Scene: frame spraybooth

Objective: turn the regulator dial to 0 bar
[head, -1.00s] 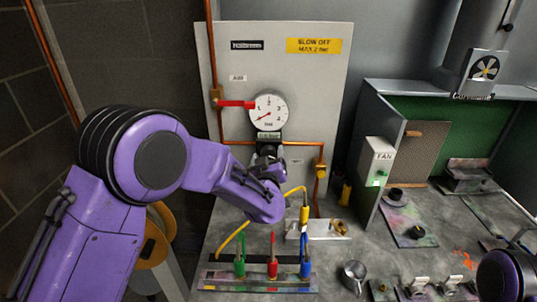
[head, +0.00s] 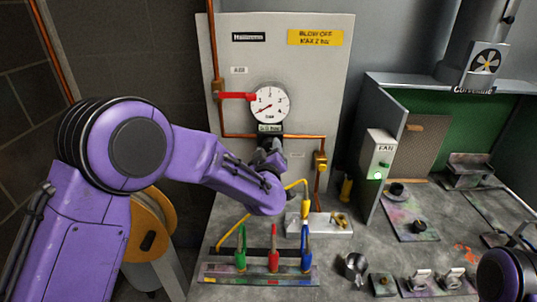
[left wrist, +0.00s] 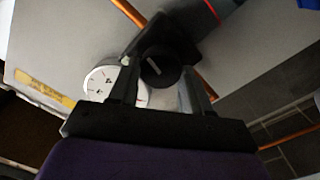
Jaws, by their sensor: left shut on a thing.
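The regulator dial is a black round knob (left wrist: 160,67) with a pale mark on its face, seen between my fingers in the left wrist view. My left gripper (left wrist: 162,92) is shut on it. In the head view my left gripper (head: 269,156) reaches up to the regulator below the gauge and largely hides the dial. The round white pressure gauge (head: 269,103) has a red needle pointing to the lower left. A small readout below it is too small to read surely. Only part of my right arm shows at the bottom right; its gripper is out of view.
Copper pipes and a red valve handle (head: 237,96) flank the gauge on the grey panel (head: 320,85). A yellow hose runs below my left gripper. Green, red and blue tools stand in a rack (head: 215,273). A fan switch box (head: 377,155) is at the right.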

